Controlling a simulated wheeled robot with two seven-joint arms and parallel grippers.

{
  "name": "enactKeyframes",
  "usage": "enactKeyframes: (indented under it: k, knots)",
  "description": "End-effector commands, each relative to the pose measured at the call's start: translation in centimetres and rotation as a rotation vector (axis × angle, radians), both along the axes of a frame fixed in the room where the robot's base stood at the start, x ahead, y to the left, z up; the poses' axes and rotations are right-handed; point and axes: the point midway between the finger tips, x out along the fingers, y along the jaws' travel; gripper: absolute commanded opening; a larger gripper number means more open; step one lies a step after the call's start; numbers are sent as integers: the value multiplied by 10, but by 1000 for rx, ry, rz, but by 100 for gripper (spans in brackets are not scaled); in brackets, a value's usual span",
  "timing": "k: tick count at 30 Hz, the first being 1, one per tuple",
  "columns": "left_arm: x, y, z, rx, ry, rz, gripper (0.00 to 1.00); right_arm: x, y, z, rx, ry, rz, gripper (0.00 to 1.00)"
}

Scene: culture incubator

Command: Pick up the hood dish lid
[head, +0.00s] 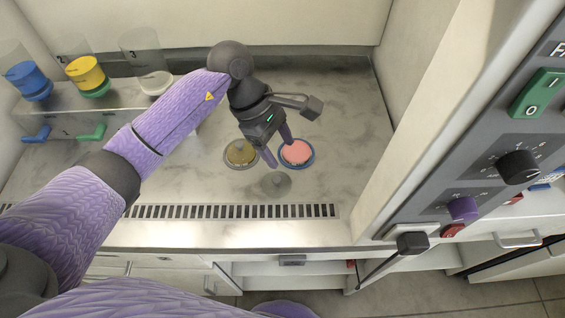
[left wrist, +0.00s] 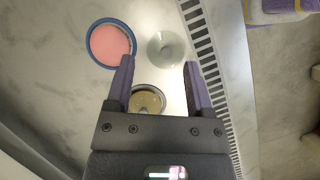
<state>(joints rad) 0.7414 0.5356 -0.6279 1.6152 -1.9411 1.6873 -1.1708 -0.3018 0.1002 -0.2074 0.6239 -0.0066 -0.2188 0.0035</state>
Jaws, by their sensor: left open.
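A clear round lid with a small knob (head: 276,184) lies on the grey marbled hood floor, near the front vent. It also shows in the left wrist view (left wrist: 166,49), just beyond the fingertips. My left gripper (head: 278,151) is open and empty above the hood floor, a little behind the lid in the head view. In the left wrist view, its two purple fingers (left wrist: 159,66) are spread, pointing toward the lid. A blue-rimmed dish with pink contents (head: 297,153) and a dish with yellow-brown contents (head: 240,153) stand beside the gripper. My right gripper is not in view.
A slotted vent (head: 235,211) runs along the hood's front edge. A shelf at the left holds a blue-capped container (head: 28,79), a yellow one (head: 87,73) and a clear one (head: 156,82). A control panel (head: 490,165) stands at the right. The hood floor right of the dishes is clear.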

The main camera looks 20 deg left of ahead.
Motion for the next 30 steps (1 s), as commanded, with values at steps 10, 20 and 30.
enactKeyframes:
  k: [10,20,30]
  knots:
    - [-3,18,-43,162,15,-45,68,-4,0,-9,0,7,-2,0]
    - [-11,5,-95,161,14,-44,68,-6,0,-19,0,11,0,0]
    - [-11,5,-94,161,12,-43,38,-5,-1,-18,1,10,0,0]
